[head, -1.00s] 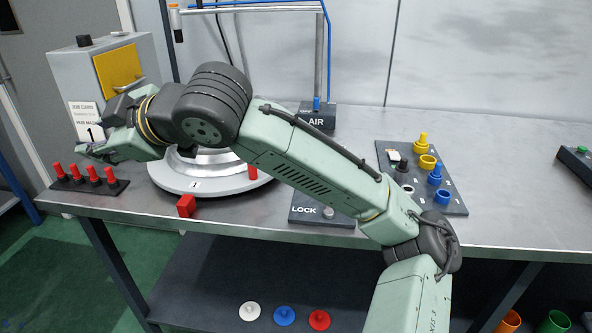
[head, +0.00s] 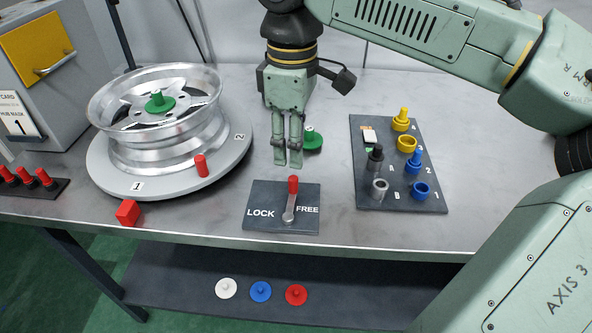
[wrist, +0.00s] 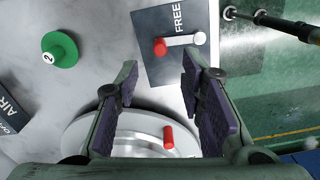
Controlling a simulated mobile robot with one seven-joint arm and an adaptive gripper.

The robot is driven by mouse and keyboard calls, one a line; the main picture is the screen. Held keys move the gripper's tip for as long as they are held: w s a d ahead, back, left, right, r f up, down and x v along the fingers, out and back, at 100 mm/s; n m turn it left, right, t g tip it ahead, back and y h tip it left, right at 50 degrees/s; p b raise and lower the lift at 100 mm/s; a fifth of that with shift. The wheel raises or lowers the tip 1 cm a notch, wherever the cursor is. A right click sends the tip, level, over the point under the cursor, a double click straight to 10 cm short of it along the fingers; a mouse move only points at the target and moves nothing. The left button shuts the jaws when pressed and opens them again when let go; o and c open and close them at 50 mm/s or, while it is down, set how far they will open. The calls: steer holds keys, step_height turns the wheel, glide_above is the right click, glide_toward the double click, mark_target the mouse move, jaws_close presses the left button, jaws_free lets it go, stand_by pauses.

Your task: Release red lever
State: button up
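The red-tipped lever (head: 293,187) stands on the dark LOCK/FREE plate (head: 262,224) near the table's front edge. Its grey arm points away from the edge, between the two words, with the red tip toward the back. My gripper (head: 287,163) points down, behind and above the red tip, and is apart from it. In the wrist view the lever (wrist: 160,46) lies ahead, beyond the gap between the fingers. The fingers (wrist: 160,66) are spread, with nothing between them.
A metal wheel (head: 165,145) sits on a round turntable (head: 110,172) at left, with a red peg (head: 201,166) on it. A red cube (head: 128,212) lies in front. A green cap (head: 313,142) is behind my gripper. A peg board (head: 400,201) stands right.

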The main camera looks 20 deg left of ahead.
mark_target(293, 178)
step_height(293, 178, down, 9)
steer(key=shift+r+p, duration=0.1)
steer(key=shift+p, duration=0.25)
steer(key=shift+c, duration=0.5)
jaws_close()
